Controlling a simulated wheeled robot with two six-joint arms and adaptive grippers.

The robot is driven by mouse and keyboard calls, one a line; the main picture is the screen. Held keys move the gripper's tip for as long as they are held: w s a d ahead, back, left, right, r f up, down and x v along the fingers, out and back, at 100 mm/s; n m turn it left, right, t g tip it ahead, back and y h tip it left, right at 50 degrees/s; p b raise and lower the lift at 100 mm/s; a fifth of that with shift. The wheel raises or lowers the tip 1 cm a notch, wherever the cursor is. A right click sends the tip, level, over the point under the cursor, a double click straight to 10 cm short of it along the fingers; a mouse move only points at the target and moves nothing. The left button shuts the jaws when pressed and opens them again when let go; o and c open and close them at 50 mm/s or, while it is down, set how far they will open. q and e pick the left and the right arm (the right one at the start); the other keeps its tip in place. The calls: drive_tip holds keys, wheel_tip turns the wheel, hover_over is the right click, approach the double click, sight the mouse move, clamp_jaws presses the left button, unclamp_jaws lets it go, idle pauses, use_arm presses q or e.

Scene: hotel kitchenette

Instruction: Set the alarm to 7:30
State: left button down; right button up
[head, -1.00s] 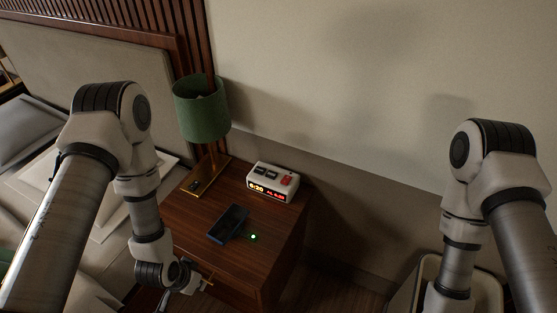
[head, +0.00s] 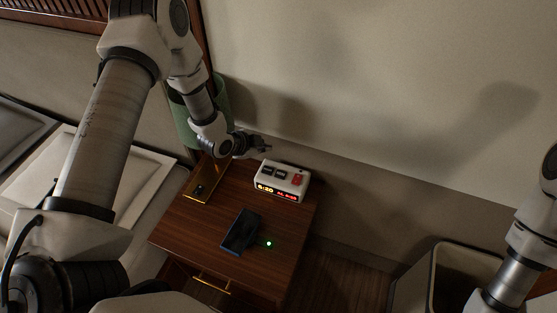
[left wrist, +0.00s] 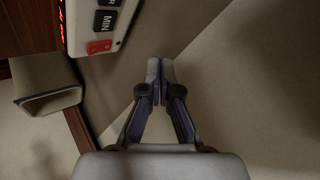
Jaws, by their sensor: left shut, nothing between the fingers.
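The white alarm clock (head: 282,181) stands at the back of the wooden nightstand. Its display shows what looks like 6:20 on the left and red AL digits, too small to read surely, on the right. Two dark buttons and one red button (head: 297,180) are on its top. In the left wrist view the clock (left wrist: 75,28) is at the top left, with the dark MIN button (left wrist: 105,20) beside the red one. My left gripper (head: 264,148) is shut and empty, above and behind the clock, apart from it; its fingertips (left wrist: 160,68) point past the buttons. My right gripper is out of view.
A green lamp (head: 222,100) stands left of the clock, partly behind my left arm. A dark phone (head: 240,232) lies on the nightstand (head: 200,235) in front, by a green light. The wall (head: 400,110) is close behind. A bin (head: 425,280) is at right.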

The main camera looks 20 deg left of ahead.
use_arm(q)
drive_tip(key=shift+w+d+r, duration=0.1)
drive_tip(key=shift+d+r, duration=0.05)
drive_tip(key=shift+r, duration=0.1)
drive_tip(key=b, duration=0.7)
hover_over(266, 171)
wheel_tip(266, 171, down, 8)
drive_tip(key=shift+d+r, duration=0.1)
drive_tip(key=shift+f, duration=0.6)
idle(0.5)
drive_tip(key=shift+f, duration=0.4)
